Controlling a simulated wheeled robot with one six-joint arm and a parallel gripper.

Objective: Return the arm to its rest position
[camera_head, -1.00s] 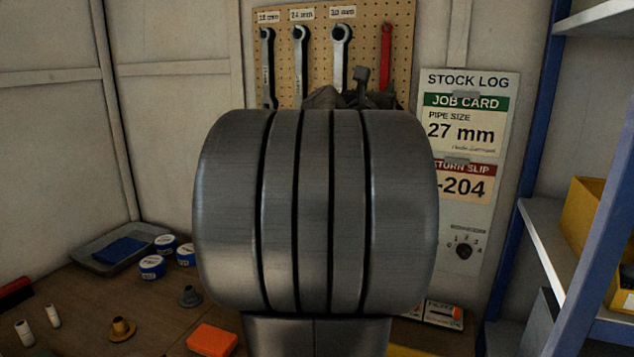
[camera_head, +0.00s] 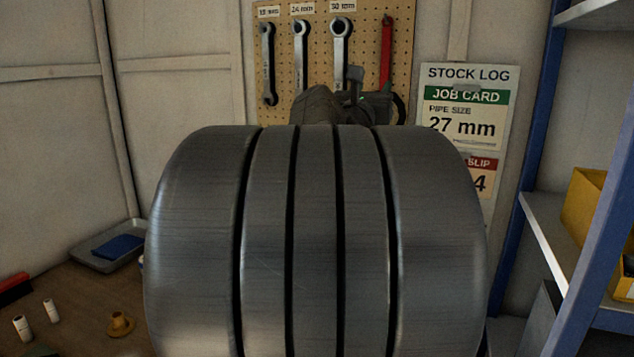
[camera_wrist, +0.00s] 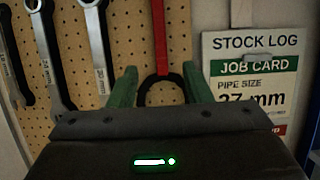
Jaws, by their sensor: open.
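My arm's large ribbed metal link fills the middle of the head view and hides much of the bench and wall. My gripper shows in the wrist view (camera_wrist: 154,88) as two green fingers spread apart, with nothing between them that I can see held. Beyond the fingers is the pegboard (camera_wrist: 125,60) with a red-handled tool (camera_wrist: 160,35) hanging on it; its dark curved end shows between the fingers in the picture.
Several wrenches (camera_head: 300,55) hang on the pegboard. A stock log board (camera_head: 468,100) is on the wall to the right. A blue shelf rack (camera_head: 540,120) with a yellow bin (camera_head: 585,215) stands at the right. The bench (camera_head: 75,295) holds a grey tray (camera_head: 90,258) and small parts.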

